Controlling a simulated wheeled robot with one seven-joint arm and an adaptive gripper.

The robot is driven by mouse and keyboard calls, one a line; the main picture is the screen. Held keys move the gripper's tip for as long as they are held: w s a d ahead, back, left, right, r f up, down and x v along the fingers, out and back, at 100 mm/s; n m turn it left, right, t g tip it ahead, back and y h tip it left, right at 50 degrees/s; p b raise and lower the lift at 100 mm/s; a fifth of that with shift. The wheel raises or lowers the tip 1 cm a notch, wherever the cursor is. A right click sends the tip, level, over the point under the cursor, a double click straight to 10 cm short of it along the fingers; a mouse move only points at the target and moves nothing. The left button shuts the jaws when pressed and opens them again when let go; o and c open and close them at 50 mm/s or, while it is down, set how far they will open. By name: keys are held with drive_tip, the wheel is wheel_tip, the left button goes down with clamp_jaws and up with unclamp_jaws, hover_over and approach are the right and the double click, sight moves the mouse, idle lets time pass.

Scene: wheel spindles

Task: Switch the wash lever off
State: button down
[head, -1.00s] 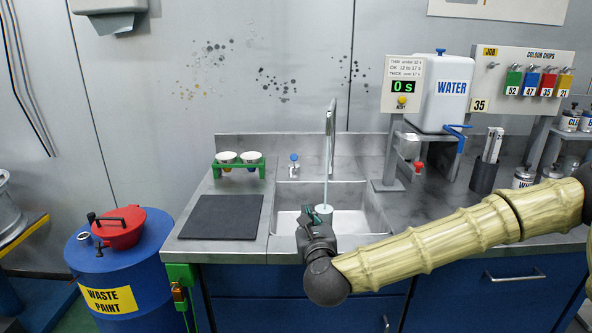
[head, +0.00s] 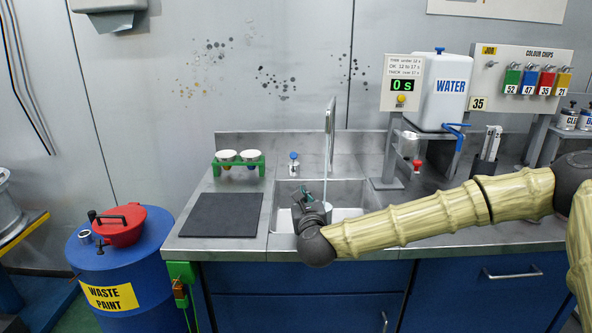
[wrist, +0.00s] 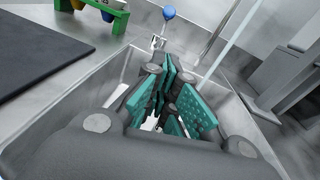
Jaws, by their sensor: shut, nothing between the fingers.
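The wash lever (head: 293,163) stands on the sink's back rim, left of the tap, its blue ball knob at the top. In the wrist view the blue knob (wrist: 169,12) shows beyond my fingertips, near the top edge. The tap (head: 330,130) has a thin pale stream of water (head: 325,188) falling from it into the sink. My gripper (head: 305,194) is over the left part of the sink, in front of and below the lever, apart from it. Its green-padded fingers (wrist: 168,90) are shut and empty, pointing toward the back rim.
The steel sink (head: 362,200) surrounds my gripper. A green rack with cups (head: 240,163) stands left of the lever, behind a dark mat (head: 222,215). A timer post (head: 392,150) and white water tank (head: 446,92) stand right. Space directly above the lever is clear.

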drive_tip(key=w+a+r+p, duration=0.1)
drive_tip(key=w+r, duration=0.1)
drive_tip(key=w, duration=1.1)
drive_tip(key=shift+w+a, duration=0.15)
drive_tip(key=shift+a, duration=0.25)
drive_tip(key=shift+d+r, duration=0.1)
drive_tip(key=shift+r, duration=0.1)
drive_tip(key=shift+r+p, duration=0.3)
drive_tip(key=shift+p, duration=0.45)
